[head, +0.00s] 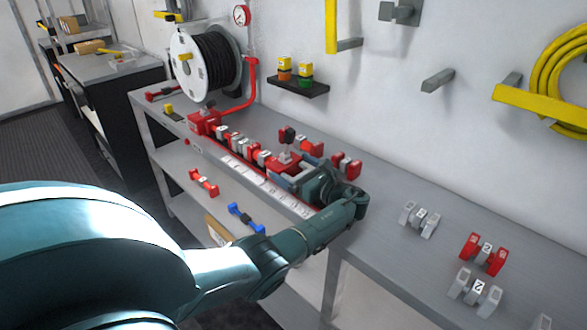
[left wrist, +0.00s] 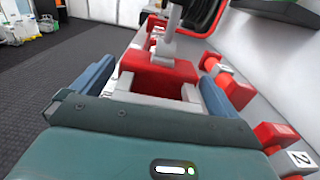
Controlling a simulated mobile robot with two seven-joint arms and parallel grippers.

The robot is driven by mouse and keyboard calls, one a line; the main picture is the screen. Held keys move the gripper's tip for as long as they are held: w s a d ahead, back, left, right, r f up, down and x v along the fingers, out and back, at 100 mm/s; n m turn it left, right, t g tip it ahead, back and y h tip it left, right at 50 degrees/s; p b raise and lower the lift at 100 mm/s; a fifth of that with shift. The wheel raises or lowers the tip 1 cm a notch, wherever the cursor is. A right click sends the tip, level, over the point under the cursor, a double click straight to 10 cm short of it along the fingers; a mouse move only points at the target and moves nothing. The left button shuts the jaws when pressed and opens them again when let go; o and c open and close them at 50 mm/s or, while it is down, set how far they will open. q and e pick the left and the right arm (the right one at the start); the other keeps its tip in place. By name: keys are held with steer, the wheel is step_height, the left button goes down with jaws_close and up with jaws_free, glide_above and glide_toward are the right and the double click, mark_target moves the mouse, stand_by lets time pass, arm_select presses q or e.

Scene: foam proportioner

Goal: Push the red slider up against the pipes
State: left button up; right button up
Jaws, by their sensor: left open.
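In the head view my left gripper (head: 296,180) partly hides the rail. My right gripper is not in view.
Loose red and grey couplings (head: 308,145) lie behind the rail, close to the wall. More couplings (head: 483,254) lie on the bench at right. A hose reel (head: 200,68) stands at the far end. A small shelf (head: 297,86) juts from the wall.

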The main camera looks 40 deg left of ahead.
arm_select(q)
steer(key=d, duration=0.8)
steer(key=s+d+b, duration=0.1)
steer(key=d, duration=0.3)
steer(key=shift+d, duration=0.25)
steer(key=shift+s, duration=0.1)
